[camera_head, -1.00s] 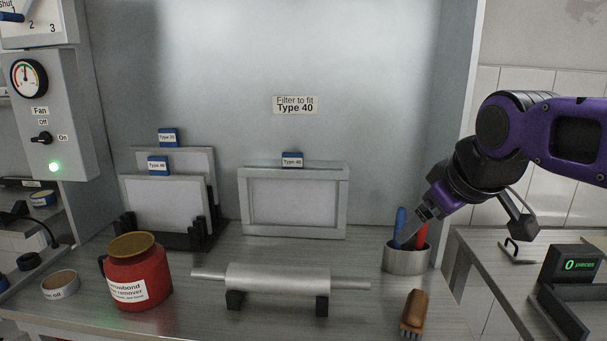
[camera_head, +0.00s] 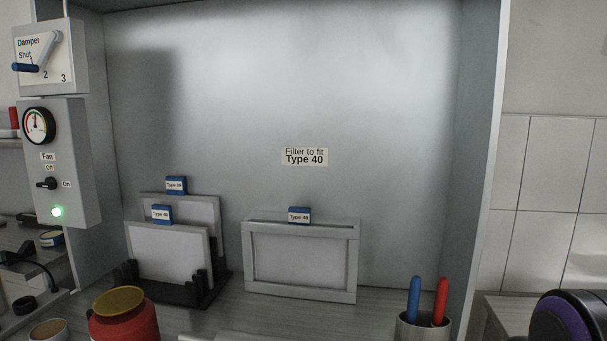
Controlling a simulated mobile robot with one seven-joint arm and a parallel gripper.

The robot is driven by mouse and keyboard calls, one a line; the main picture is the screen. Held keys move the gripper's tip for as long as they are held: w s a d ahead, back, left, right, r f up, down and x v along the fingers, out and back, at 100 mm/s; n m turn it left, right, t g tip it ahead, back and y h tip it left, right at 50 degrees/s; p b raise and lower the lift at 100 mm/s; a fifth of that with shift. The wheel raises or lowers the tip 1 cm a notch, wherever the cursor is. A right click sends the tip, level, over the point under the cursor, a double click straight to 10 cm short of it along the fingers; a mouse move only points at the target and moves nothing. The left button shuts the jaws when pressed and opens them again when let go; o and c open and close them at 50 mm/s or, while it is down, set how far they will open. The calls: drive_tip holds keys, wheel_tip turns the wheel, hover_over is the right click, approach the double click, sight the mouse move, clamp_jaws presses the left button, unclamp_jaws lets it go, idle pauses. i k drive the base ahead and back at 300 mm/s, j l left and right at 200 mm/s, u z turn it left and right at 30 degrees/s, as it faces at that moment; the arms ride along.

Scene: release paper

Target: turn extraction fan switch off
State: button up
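The extraction fan switch (camera_head: 46,184) is a small black rotary knob on the grey fan control box (camera_head: 80,175) at the left. An "Off" label (camera_head: 49,168) is above it and an "On" label (camera_head: 66,184) to its right. The knob lies roughly level, in line with "On". A green lamp (camera_head: 57,211) below it is lit. My gripper is out of view; only a purple and black part of my arm shows at the lower right corner, far from the switch.
Framed filters (camera_head: 300,260), a red jar (camera_head: 124,325) and a pot (camera_head: 423,328) with red and blue tools stand on the bench.

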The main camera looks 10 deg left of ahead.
sight(51, 183)
drive_tip(key=j+u, duration=0.95)
drive_tip(key=i+j+u, duration=0.1)
drive_tip(key=j+u, duration=0.4)
drive_tip(key=i+j+u, duration=0.35)
drive_tip(key=i+j, duration=0.2)
